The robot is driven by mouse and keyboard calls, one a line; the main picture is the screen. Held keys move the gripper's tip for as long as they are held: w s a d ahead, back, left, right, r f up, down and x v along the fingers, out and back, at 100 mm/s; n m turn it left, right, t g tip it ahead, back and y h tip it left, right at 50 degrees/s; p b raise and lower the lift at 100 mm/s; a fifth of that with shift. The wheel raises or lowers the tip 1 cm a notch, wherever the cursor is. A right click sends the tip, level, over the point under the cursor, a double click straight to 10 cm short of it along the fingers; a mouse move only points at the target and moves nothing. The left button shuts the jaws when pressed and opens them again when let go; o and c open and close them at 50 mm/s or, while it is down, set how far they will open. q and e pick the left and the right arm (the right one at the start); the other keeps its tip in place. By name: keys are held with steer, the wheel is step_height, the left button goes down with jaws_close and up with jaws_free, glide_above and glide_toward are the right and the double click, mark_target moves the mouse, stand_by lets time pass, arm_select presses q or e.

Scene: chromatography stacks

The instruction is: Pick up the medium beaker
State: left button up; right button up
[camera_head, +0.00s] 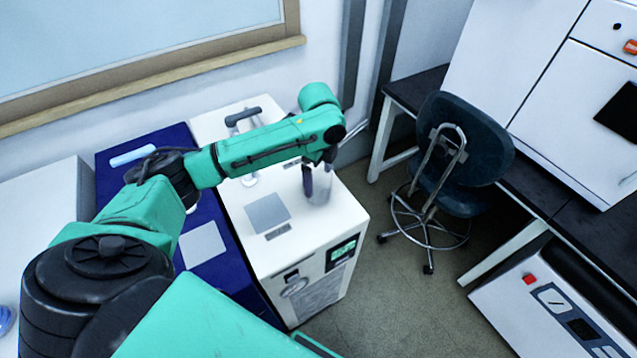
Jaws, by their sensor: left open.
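A clear beaker (319,190) stands near the right end of the white instrument's top. My left arm reaches in from the left, and my left gripper (318,178) points down at the beaker. One dark finger shows at the beaker's left side; the other finger is mostly hidden. The gripper is open. I cannot tell whether the fingers touch the glass. My right gripper is not in view.
The white instrument (300,248) has a grey square plate (267,213) on top, left of the beaker. A blue unit (240,300) stands beside it. A dark chair (462,150) stands to the right, with open floor between. A wall and window frame are behind.

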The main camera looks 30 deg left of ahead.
arm_select(q)
step_height(320, 180, down, 4)
steer(key=shift+s+d+f+p, duration=0.1)
steer(key=shift+s+f+p, duration=0.05)
steer(key=shift+p, duration=0.3)
steer(key=shift+f, duration=0.1)
steer(key=c, duration=1.2)
steer(key=shift+o, duration=0.2)
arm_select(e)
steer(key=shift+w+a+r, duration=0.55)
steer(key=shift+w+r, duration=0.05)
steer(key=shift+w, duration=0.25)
